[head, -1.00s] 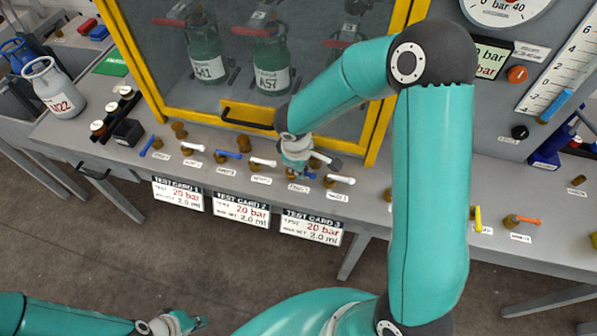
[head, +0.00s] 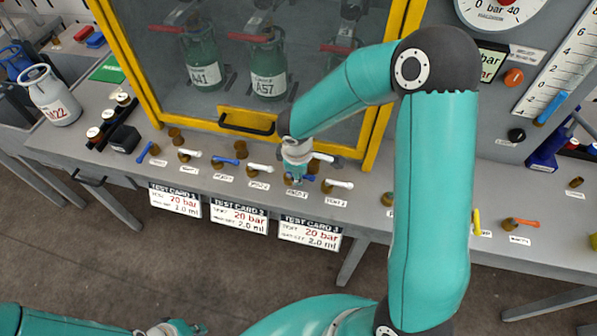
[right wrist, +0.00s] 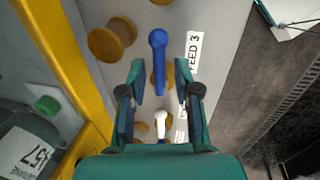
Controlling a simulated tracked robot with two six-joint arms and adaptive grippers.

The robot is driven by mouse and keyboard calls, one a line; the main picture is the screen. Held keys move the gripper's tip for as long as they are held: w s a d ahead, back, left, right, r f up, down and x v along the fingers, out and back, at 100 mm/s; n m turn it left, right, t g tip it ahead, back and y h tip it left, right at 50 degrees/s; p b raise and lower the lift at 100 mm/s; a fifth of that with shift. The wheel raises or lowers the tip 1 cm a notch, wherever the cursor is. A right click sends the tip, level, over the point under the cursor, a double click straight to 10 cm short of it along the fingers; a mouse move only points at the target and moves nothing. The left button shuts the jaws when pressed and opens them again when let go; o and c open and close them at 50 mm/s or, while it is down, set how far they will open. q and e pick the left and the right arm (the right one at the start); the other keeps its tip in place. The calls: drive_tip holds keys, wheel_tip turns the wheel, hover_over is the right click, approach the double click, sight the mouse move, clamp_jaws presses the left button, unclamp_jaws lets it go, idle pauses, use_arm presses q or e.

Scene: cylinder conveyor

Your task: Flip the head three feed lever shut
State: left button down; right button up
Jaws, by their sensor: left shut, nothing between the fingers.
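The head three feed lever is a blue handle on a brass fitting (right wrist: 158,62), beside a white label reading FEED 3 (right wrist: 193,52). In the right wrist view it lies between the two fingers of my right gripper (right wrist: 160,77), which is open. A gap shows on both sides of the lever. In the head view my right gripper (head: 299,172) points down at the bench and partly hides this lever (head: 309,178), which lies along the lever row. My left gripper (head: 182,328) is shut and empty at the bottom edge, away from the bench.
White levers (head: 340,184) (right wrist: 161,122) stand on either side. A brass knob (right wrist: 112,40) is close beside the gripper. The yellow-framed cabinet (head: 375,135) with its handle (head: 247,122) rises just behind. Test cards (head: 310,232) hang on the bench's front edge.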

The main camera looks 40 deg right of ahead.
idle(0.3)
wheel_tip(320, 180, up, 12)
drive_tip(key=s+a, duration=0.1)
drive_tip(key=shift+s+a+f, duration=0.15)
drive_tip(key=shift+s+a, duration=0.15)
idle(0.4)
drive_tip(key=a+f, duration=0.1)
drive_tip(key=f, duration=0.2)
drive_tip(key=s+a+f+y, duration=0.1)
drive_tip(key=a+f, duration=0.1)
drive_tip(key=a+f+m+y, duration=0.1)
drive_tip(key=a+f, duration=0.1)
drive_tip(key=f, duration=0.1)
drive_tip(key=shift+s+a+f+g, duration=0.2)
drive_tip(key=shift+a+f+g, duration=0.05)
drive_tip(key=shift+f+g, duration=0.05)
drive_tip(key=s+a+f+m+y, duration=0.1)
drive_tip(key=s+a+f+m, duration=0.3)
drive_tip(key=f, duration=0.5)
drive_tip(key=s+a+f+m+y, duration=0.2)
drive_tip(key=s+a+f+m, duration=0.3)
drive_tip(key=f, duration=0.5)
drive_tip(key=s, duration=0.2)
drive_tip(key=shift+s+m+y, duration=0.3)
drive_tip(key=shift+s, duration=0.1)
